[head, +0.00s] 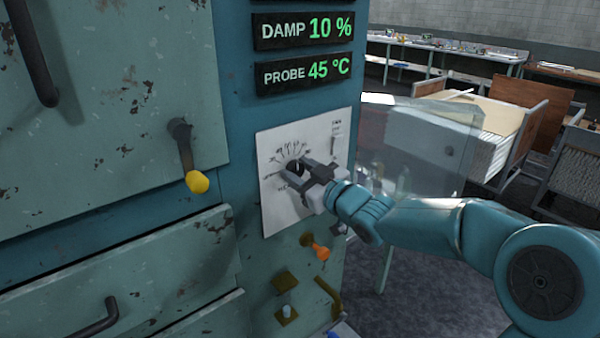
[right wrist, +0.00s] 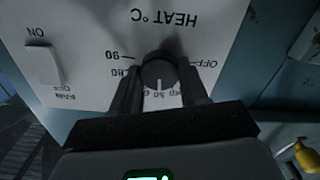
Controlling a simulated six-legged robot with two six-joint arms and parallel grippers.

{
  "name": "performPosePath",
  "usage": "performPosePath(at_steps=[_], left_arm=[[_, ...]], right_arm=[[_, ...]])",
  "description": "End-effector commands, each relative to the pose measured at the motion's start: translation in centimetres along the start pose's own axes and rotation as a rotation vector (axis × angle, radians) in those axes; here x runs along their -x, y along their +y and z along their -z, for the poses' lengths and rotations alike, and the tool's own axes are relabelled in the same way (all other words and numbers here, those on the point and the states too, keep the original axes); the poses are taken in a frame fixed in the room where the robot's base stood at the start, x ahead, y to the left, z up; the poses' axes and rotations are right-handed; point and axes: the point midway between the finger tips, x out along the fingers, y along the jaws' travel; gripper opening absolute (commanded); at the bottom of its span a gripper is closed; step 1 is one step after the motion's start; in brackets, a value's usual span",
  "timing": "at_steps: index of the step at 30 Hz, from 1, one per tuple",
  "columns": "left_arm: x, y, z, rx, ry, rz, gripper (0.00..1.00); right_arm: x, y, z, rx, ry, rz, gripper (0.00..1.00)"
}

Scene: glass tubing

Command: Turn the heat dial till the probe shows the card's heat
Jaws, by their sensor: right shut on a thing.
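The heat dial (head: 295,168) is a dark round knob on a white panel (head: 275,210) on the teal cabinet. In the right wrist view the dial (right wrist: 159,72) sits between the fingers of my right gripper (right wrist: 160,88), under the upside-down words HEAT °C. My right gripper (head: 308,174) is shut on the dial. A pale pointer line on the dial points toward the gripper, near partly covered numbers. The probe display (head: 303,73) reads 45 °C. I see no card. My left gripper is not in view.
A damp display (head: 303,31) reads 10 %. A fan switch (right wrist: 42,65) sits beside the dial, marked ON. A yellow-knobbed lever (head: 197,181) and an orange knob (head: 320,252) stick out of the cabinet. Benches and crates stand behind, at the right.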

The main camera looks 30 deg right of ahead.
Motion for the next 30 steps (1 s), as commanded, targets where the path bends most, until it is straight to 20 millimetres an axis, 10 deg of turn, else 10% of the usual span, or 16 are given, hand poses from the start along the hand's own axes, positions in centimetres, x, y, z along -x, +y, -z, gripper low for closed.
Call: performPosePath(at_steps=[1, 2, 4, 17, 30], left_arm=[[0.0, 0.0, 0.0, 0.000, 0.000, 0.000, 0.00], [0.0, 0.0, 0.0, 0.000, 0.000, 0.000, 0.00], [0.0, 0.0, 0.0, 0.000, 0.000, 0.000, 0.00], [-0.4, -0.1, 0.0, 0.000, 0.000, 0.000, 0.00], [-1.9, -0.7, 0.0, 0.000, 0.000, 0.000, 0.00]], right_arm=[[0.0, 0.0, 0.0, 0.001, 0.000, 0.000, 0.13], [0.0, 0.0, 0.0, 0.001, 0.000, 0.000, 0.47], [0.0, 0.0, 0.0, 0.002, 0.000, 0.000, 0.69], [1.3, 0.1, -0.1, 0.003, 0.000, -0.003, 0.69], [12.2, 0.2, 0.0, 0.006, 0.000, -0.008, 0.69]])
